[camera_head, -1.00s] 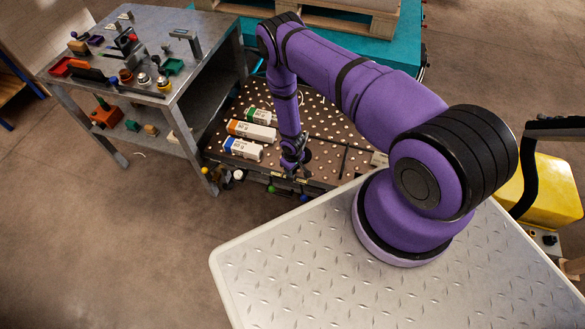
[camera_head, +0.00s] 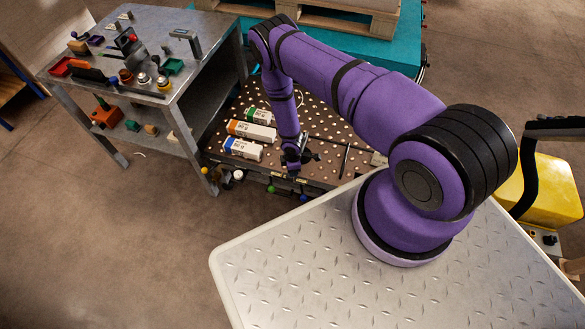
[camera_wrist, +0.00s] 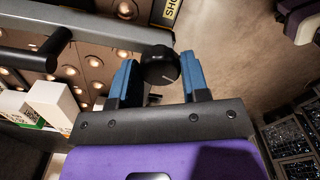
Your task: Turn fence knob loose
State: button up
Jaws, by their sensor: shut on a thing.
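The fence knob (camera_wrist: 160,67) is round and black with a pale index line. In the wrist view it sits between the two blue fingers of my gripper (camera_wrist: 159,78), which is shut on it. It stands by the end of a grey fence bar (camera_wrist: 95,27). In the head view my gripper (camera_head: 298,157) is low at the front edge of the perforated table (camera_head: 330,128); the knob is too small and covered to make out clearly there.
Several white reams with coloured labels, one with an orange label (camera_head: 251,131), lie on the perforated table left of my arm. A metal workbench (camera_head: 205,62) with tools stands at left. A wooden pallet (camera_head: 345,18) is behind. Open floor lies at front left.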

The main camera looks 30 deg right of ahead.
jog(key=shift+n, duration=1.1)
jog(key=o, duration=0.9)
jog(key=shift+o, duration=0.2)
notch_tip(320, 180, up, 11)
jog(key=shift+f, duration=0.1)
